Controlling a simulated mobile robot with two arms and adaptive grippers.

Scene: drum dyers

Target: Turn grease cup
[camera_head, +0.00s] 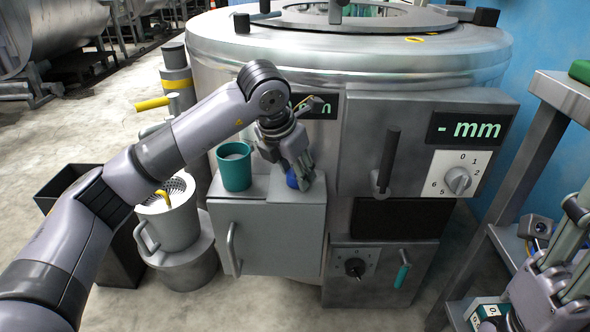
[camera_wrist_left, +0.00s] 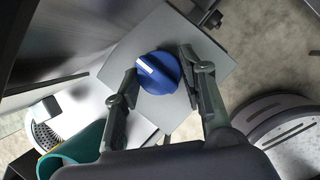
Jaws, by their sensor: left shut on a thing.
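The grease cup appears to be the blue round knob (camera_head: 292,181) with a white mark, on top of the grey box (camera_head: 268,237) at the front of the drum machine. It also shows in the left wrist view (camera_wrist_left: 158,73), between the two fingers. My left gripper (camera_head: 299,176) reaches down from above and is shut on the blue knob, with one finger on each side. In the head view the fingers hide part of the knob.
A teal cup (camera_head: 234,166) stands on the box just left of the knob. The control panel (camera_head: 420,143) with a vertical handle (camera_head: 388,161) is close on the right. A metal shelf (camera_head: 508,245) stands further right.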

